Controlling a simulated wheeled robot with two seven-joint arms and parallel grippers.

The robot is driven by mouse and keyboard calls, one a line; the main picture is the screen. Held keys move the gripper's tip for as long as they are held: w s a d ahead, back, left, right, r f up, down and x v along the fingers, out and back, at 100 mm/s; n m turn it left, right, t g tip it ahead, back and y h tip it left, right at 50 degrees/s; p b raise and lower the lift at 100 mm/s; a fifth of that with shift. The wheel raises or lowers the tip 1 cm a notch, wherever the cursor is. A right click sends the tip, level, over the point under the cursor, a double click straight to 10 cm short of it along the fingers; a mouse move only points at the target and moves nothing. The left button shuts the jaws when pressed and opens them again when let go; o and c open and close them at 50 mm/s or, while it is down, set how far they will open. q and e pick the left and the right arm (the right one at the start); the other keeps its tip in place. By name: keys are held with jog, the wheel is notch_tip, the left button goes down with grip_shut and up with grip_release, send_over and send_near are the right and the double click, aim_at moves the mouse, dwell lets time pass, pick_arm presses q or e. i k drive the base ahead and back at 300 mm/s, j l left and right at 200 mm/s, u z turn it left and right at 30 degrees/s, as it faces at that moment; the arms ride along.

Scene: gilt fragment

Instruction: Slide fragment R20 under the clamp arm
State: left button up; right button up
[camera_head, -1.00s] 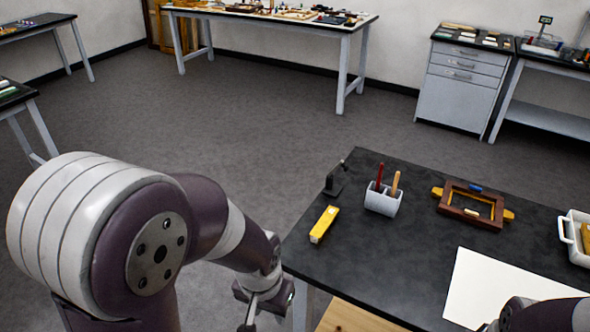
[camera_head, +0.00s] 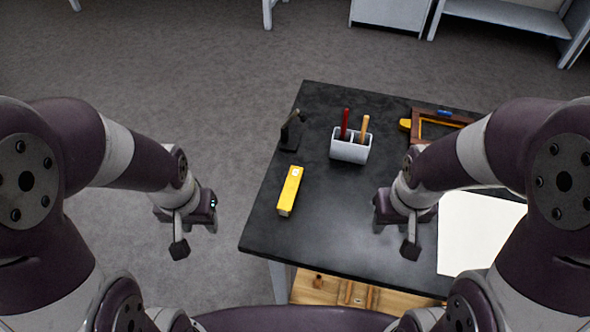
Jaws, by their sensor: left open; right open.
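A long yellow gilt bar (camera_head: 289,192) with a small white label at its far end lies on the left part of the black table; it looks like fragment R20, though the label is too small to read. A small black clamp (camera_head: 291,131) stands behind it at the table's left edge, its arm tilted up to the right. Bar and clamp are apart. My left gripper (camera_head: 196,236) is open and empty, off the table to the left of the bar. My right gripper (camera_head: 394,236) is open and empty above the table, right of the bar.
A light grey holder (camera_head: 350,150) with a red and an orange-handled tool stands right of the clamp. A brown wooden frame (camera_head: 424,126) and a white sheet (camera_head: 478,232) lie further right, partly behind my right arm. A wooden drawer (camera_head: 345,290) shows below the front edge. Mid-table is clear.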

aim_at(286, 198)
jog(key=i+l, duration=0.1)
jog(key=l, duration=0.9)
jog(key=i+u, duration=0.1)
jog(key=u, duration=1.75)
